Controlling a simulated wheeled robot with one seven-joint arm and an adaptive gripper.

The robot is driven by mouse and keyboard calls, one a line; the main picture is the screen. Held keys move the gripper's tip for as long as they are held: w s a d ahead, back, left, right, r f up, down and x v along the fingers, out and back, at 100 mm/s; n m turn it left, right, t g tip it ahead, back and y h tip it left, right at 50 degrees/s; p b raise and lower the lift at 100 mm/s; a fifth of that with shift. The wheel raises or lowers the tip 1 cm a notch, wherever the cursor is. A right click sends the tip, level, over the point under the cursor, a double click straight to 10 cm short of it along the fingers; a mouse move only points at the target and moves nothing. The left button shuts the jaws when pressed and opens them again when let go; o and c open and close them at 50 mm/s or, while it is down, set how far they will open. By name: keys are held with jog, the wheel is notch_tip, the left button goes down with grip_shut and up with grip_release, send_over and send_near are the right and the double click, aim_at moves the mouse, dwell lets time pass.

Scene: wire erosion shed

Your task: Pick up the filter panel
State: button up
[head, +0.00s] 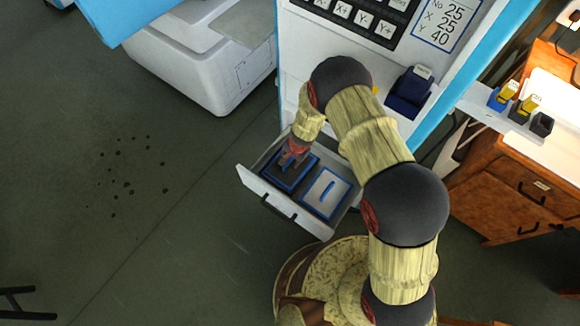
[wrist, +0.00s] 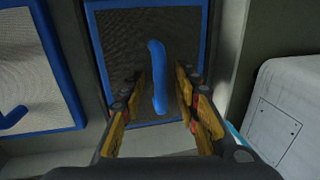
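Two blue-framed panels lie side by side in an open drawer (head: 270,197). The dark grey panel (head: 282,180) is on the left in the head view, and the pale panel (head: 313,200) is on the right. In the wrist view the dark panel (wrist: 120,60) is central with an upright blue handle (wrist: 157,75), and the pale panel (wrist: 30,75) is at the left. Which one is the filter panel is not marked. My gripper (head: 291,158) is over the dark panel. In the wrist view my gripper (wrist: 160,85) is open, its fingers on either side of the handle, with gaps showing.
The drawer comes out of a white and blue machine (head: 440,75) with a keypad. A white box-shaped unit (head: 205,60) stands on the floor at the upper left. A wooden cabinet (head: 500,200) is at the right. The floor at the left is mostly clear, with dark spots.

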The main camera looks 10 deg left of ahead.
jog(key=c, duration=0.3)
jog(key=c, duration=0.4)
jog(key=shift+r, duration=0.1)
grip_shut()
